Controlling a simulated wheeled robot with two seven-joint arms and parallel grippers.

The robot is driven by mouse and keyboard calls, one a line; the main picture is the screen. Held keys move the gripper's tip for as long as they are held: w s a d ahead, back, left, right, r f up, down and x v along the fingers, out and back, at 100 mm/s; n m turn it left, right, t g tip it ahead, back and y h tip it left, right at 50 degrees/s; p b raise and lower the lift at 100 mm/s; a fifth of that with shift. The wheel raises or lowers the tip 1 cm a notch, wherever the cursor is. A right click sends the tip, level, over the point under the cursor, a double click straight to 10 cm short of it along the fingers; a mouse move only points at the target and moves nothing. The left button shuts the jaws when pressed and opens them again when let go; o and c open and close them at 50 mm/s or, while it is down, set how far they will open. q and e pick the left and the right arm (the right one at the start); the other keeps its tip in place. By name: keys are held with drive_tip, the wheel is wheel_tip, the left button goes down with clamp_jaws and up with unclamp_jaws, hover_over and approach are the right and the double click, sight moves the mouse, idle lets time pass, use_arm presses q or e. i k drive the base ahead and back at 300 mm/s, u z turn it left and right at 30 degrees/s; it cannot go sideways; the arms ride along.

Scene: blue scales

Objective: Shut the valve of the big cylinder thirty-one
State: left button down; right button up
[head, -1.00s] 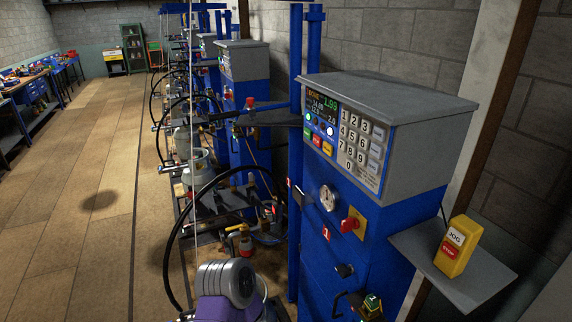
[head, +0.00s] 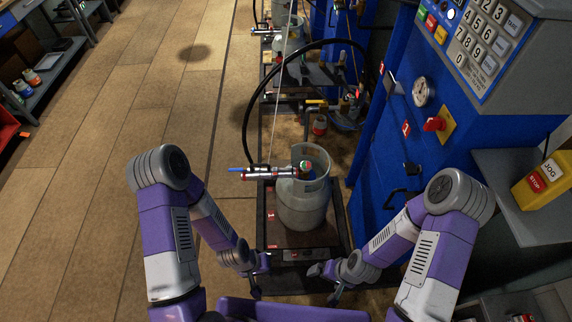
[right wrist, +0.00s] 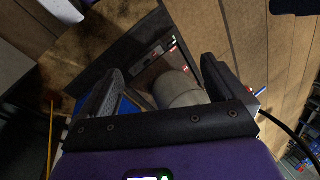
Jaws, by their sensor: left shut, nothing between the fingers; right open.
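A grey gas cylinder (head: 303,205) stands upright on a scale platform (head: 262,240) in front of me. Its collar surrounds the top, where a small red and green valve knob (head: 307,166) shows. A silver filling head (head: 262,174) with a blue lever sits at the valve, on a black hose. I cannot read a number on the cylinder. My left gripper (head: 256,283) is shut and empty, low in front of the scale. My right gripper (head: 327,281) is open and empty to its right. In the right wrist view, its fingers (right wrist: 160,66) frame the grey cylinder (right wrist: 180,90) beyond, without touching it.
A blue cabinet (head: 375,150) with keypad, gauge and red knob (head: 434,124) stands close on the right. A yellow jog/stop box (head: 545,183) rests on a side shelf. The black hose (head: 247,110) arches behind the cylinder.

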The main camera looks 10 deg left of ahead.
sight(306, 166)
drive_tip(key=z, duration=0.1)
drive_tip(key=k, duration=0.4)
drive_tip(key=u, duration=0.9)
drive_tip(key=i, duration=1.1)
drive_tip(key=u, duration=0.1)
